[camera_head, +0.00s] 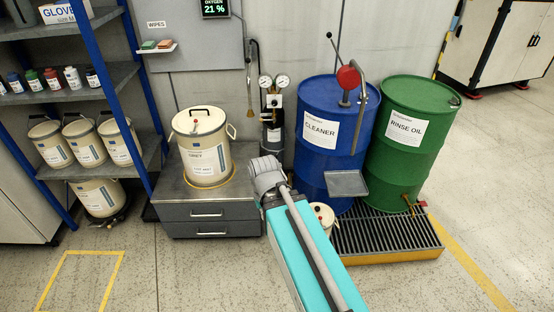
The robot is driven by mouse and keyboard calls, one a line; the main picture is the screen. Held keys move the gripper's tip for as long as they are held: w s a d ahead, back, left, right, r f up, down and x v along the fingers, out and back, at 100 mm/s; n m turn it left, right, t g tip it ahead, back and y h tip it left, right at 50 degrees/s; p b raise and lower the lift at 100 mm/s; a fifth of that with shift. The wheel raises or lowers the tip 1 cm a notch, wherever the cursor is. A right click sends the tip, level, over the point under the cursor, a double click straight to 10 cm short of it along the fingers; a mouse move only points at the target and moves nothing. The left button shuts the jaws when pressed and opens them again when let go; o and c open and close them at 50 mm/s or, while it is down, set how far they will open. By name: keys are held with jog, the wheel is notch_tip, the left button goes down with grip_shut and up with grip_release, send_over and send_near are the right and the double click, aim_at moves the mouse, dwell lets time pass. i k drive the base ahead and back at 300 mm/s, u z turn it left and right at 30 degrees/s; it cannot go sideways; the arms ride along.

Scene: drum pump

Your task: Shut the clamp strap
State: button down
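No clamp strap can be made out clearly in the head view. A cream lidded pail (203,147) stands upright on a grey drawer cabinet (211,211), inside a yellow ring marking. Its lid carries a dark handle and a small red part; any strap at the rim is too small to tell. A dark gas cylinder (272,137) with two gauges stands against the wall, and a strap on it cannot be told either. My teal arm reaches up from the bottom, ending in a grey joint right of the cabinet. My gripper's fingers do not show.
A blue drum (321,176) with a red-topped pump and a green drum (401,165) stand on a yellow-edged grating (388,238) at right. A small cream container (323,214) is partly behind my arm. A shelf with pails (84,142) stands left. The front-left floor is clear.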

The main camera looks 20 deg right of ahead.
aim_at(276, 156)
jog(key=z, duration=0.1)
jog(key=i, duration=0.95)
jog(key=u, duration=0.05)
